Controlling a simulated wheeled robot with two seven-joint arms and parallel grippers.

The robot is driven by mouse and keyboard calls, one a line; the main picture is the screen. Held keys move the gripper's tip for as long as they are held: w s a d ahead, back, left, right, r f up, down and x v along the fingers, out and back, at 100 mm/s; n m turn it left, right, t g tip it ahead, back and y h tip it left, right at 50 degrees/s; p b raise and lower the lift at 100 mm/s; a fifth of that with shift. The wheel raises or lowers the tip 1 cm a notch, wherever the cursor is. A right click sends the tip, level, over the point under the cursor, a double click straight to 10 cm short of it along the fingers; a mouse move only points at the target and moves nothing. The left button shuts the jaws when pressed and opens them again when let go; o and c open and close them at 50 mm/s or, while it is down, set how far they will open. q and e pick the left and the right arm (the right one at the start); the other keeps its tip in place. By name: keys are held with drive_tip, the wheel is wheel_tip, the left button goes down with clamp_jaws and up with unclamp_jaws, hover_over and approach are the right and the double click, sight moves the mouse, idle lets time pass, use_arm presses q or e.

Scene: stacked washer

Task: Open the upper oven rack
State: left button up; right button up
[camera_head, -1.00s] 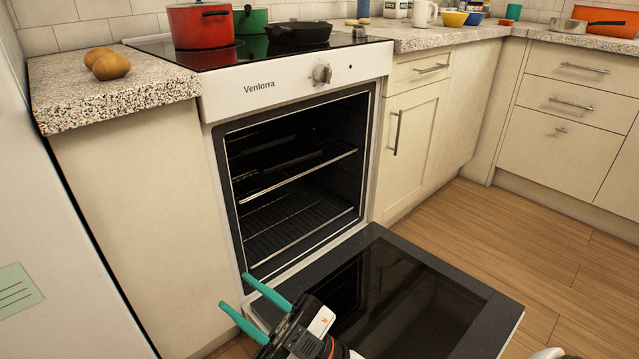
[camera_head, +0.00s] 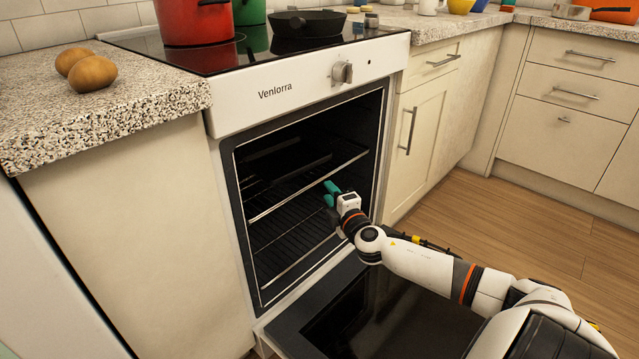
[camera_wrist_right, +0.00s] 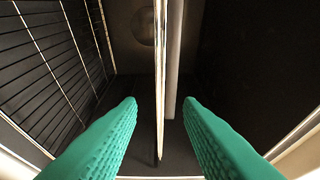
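The oven (camera_head: 300,92) stands with its door (camera_head: 290,325) folded down. The upper rack (camera_head: 275,207) is inside the oven cavity, its front bar running across the opening. My right gripper (camera_head: 331,194) is at the oven opening, near the right part of that bar. In the right wrist view, its two teal fingers are apart, and the upper rack (camera_wrist_right: 160,80) shows edge-on as a thin upright strip in the gap between them, with neither finger visibly touching it. The lower rack (camera_wrist_right: 45,60) shows at the left there. My left gripper is out of view.
The open door lies under my right arm. A red pot (camera_head: 192,22) and a black pan (camera_head: 307,22) stand on the cooktop. Cabinets flank the oven; wooden floor (camera_head: 510,225) is clear at right.

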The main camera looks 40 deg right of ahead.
sight(320, 181)
drive_tip(key=b+x, duration=0.1)
drive_tip(key=x, duration=0.6)
drive_tip(key=shift+w, duration=0.15)
drive_tip(key=shift+c, duration=0.5)
clamp_jaws()
